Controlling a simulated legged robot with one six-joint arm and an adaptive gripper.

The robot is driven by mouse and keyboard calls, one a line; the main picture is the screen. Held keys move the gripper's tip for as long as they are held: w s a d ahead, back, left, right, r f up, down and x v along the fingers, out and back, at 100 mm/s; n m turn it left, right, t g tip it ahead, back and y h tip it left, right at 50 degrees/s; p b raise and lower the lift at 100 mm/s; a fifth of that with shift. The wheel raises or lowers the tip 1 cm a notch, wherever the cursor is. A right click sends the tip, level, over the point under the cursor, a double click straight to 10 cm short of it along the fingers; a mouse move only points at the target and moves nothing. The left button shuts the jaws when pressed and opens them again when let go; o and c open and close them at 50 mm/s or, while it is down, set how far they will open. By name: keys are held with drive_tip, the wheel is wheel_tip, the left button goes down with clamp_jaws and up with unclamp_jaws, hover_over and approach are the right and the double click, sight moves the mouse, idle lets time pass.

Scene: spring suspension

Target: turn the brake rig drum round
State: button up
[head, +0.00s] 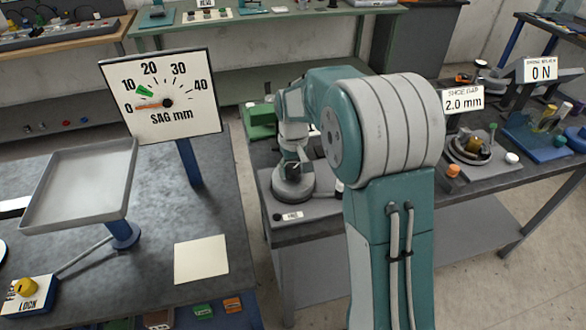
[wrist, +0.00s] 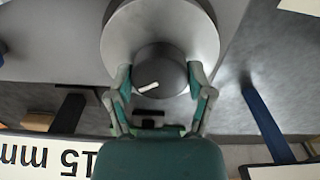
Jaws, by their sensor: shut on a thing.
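The brake rig drum (head: 290,190) is a round grey disc on a grey base at the left of the dark bench. In the wrist view the drum (wrist: 160,22) is a wide pale disc with a darker round hub (wrist: 162,62) in its middle. A white line on the hub slants slightly, its right end higher. My gripper (wrist: 160,80) points down over the drum, with one teal-and-grey finger on each side of the hub, shut on it. In the head view my gripper (head: 292,158) is above the drum, and my arm hides part of the bench.
A "SHOE GAP 2.0 mm" sign (head: 463,100) stands on the bench to the right. A green block (head: 261,121) is behind the drum. On the left table are a SAG mm dial (head: 165,97), a grey tray (head: 80,185) and a pale card (head: 201,259).

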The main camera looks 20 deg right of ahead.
sight(292, 168)
drive_tip(key=m, duration=0.4)
drive_tip(key=shift+w+m, duration=0.1)
drive_tip(key=shift+m, duration=2)
drive_tip(key=o, duration=1.1)
wheel_tip(292, 168, up, 12)
drive_tip(key=shift+a+f, duration=0.1)
